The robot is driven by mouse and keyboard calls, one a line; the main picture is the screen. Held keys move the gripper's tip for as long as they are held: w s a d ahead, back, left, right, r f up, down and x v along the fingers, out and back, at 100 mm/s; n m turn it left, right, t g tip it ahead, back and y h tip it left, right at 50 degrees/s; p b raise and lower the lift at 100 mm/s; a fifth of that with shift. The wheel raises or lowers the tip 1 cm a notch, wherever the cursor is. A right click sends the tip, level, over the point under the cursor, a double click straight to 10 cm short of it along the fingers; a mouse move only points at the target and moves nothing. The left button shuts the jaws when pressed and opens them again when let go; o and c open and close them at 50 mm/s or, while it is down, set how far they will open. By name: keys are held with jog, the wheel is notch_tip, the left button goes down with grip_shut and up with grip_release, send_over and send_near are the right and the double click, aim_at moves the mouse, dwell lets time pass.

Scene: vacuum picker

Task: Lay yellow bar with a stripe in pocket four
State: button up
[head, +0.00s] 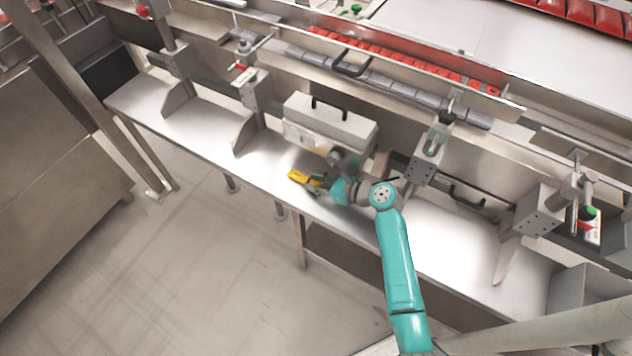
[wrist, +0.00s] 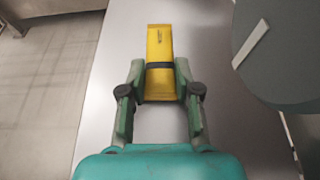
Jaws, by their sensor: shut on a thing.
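The yellow bar (wrist: 159,46) with a dark stripe across it is between the fingers of my gripper (wrist: 160,80) in the wrist view. The fingers are shut on its sides near the stripe, and the bar points away from my wrist. In the head view the yellow bar (head: 304,178) shows at the end of my gripper (head: 322,183), over the steel shelf (head: 272,168). I cannot tell whether the bar touches the shelf. No pocket that I can make out as number four shows in either view.
A dark grey rounded part (wrist: 275,50) is close on the right in the wrist view. Steel brackets (head: 250,130) stand along the shelf. The shelf's left part is clear.

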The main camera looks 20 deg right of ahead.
jog(key=o, duration=1.1)
jog(key=shift+f, duration=0.1)
jog(key=shift+c, duration=0.2)
jog(key=shift+s+d+r, duration=0.15)
jog(key=shift+s+r, duration=0.05)
jog(key=shift+r, duration=0.05)
jog(key=v, duration=1.1)
jog(key=shift+s+d, duration=0.15)
jog(key=shift+s, duration=0.05)
